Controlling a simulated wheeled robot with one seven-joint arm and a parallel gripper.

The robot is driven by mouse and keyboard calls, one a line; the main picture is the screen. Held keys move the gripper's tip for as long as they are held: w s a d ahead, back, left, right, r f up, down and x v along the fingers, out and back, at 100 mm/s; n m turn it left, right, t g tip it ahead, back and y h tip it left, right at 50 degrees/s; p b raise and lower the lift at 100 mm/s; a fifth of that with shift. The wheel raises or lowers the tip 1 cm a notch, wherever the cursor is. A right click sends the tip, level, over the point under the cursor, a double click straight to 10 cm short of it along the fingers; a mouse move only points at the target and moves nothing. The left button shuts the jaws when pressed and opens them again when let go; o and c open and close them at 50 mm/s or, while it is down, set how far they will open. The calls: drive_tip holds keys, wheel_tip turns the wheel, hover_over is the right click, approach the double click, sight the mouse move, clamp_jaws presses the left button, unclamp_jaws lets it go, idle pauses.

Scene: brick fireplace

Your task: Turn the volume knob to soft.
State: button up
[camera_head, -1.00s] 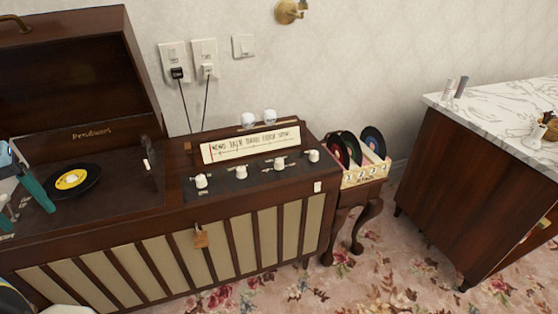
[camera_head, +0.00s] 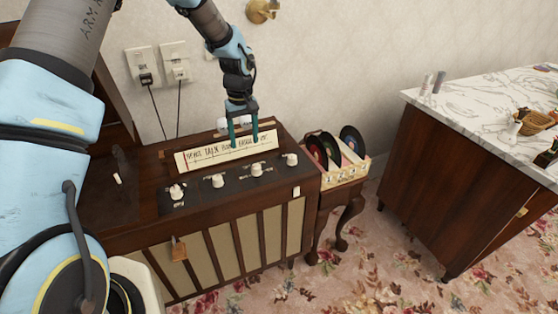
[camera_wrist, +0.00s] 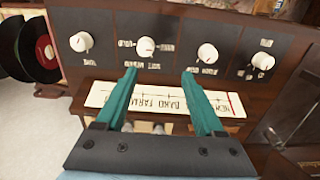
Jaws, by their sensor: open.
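The radio console has a row of several white knobs on its dark top panel, below a cream dial strip (camera_head: 225,152). From left to right in the head view they include a first knob (camera_head: 177,191), a second (camera_head: 218,181), a third (camera_head: 256,170) and a rightmost one (camera_head: 291,159). Their labels are too small to read surely, so I cannot tell which is volume. My gripper (camera_head: 243,140) is open and empty over the dial strip, touching no knob. In the wrist view my fingers (camera_wrist: 159,72) point toward the gap between two middle knobs (camera_wrist: 145,47) (camera_wrist: 207,54).
A record crate (camera_head: 345,172) stands on a small table to the right. A marble-topped cabinet (camera_head: 480,110) is further right. Wall plugs with cords (camera_head: 148,78) are behind the console. Patterned carpet lies clear in front.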

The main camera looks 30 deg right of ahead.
sight(256, 166)
drive_tip(key=d+f+p, duration=0.1)
drive_tip(key=f, duration=0.3)
drive_tip(key=d+f+p, duration=0.1)
drive_tip(key=f, duration=0.2)
drive_tip(key=d+f+p, duration=0.1)
drive_tip(key=f, duration=0.3)
drive_tip(key=shift+s+f, duration=0.3)
drive_tip(key=shift+s, duration=0.1)
drive_tip(key=shift+c, duration=0.2)
clamp_jaws()
